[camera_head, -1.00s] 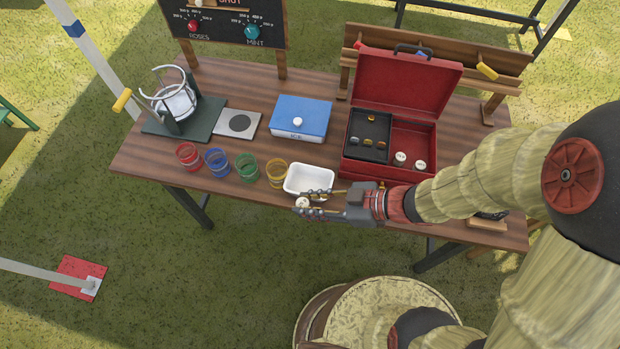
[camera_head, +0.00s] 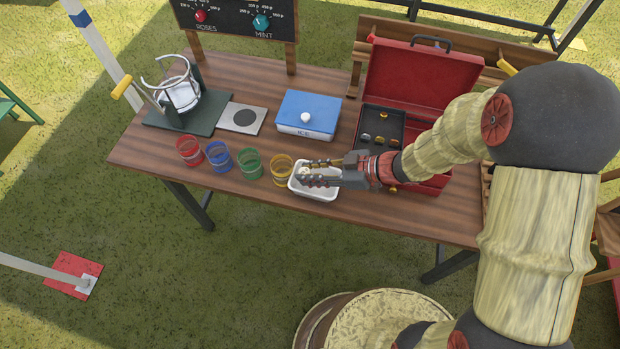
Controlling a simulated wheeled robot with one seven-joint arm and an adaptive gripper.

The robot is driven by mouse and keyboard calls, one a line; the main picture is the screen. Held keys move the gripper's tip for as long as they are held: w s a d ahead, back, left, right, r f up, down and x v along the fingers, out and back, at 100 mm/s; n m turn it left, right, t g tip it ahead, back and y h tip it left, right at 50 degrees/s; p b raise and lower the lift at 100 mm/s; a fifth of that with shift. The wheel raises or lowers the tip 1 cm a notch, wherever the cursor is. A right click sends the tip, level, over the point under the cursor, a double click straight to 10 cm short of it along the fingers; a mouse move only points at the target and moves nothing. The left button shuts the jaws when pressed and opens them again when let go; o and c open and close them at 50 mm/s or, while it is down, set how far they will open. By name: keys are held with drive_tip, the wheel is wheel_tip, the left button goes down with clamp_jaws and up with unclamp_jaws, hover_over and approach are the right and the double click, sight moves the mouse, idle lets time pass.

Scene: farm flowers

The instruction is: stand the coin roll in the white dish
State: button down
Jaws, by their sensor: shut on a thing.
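The white dish (camera_head: 318,196) sits near the table's front edge, right of the yellow ring cup. My gripper (camera_head: 303,171) reaches in from the right and is over the dish. It is shut on the coin roll (camera_head: 304,171), whose pale round top shows between the fingertips at the dish's left part. The fingers cover much of the dish's inside. I cannot tell whether the roll's lower end touches the dish floor.
Yellow (camera_head: 282,170), green (camera_head: 249,163), blue (camera_head: 219,160) and red (camera_head: 189,151) cups stand in a row left of the dish. A blue-lidded ice box (camera_head: 308,113) is behind. My arm partly hides the open red case (camera_head: 419,75) at right.

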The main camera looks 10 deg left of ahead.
drive_tip(key=f, duration=0.1)
drive_tip(key=f+b, duration=0.2)
drive_tip(key=f, duration=0.1)
drive_tip(key=shift+w+a, duration=0.1)
drive_tip(key=shift+w, duration=0.2)
drive_tip(key=shift+r, duration=0.2)
drive_tip(key=shift+f, duration=0.15)
drive_tip(key=c, duration=1.8)
unclamp_jaws()
drive_tip(key=shift+r, duration=0.25)
drive_tip(key=p+v, duration=0.4)
drive_tip(key=v, duration=0.8)
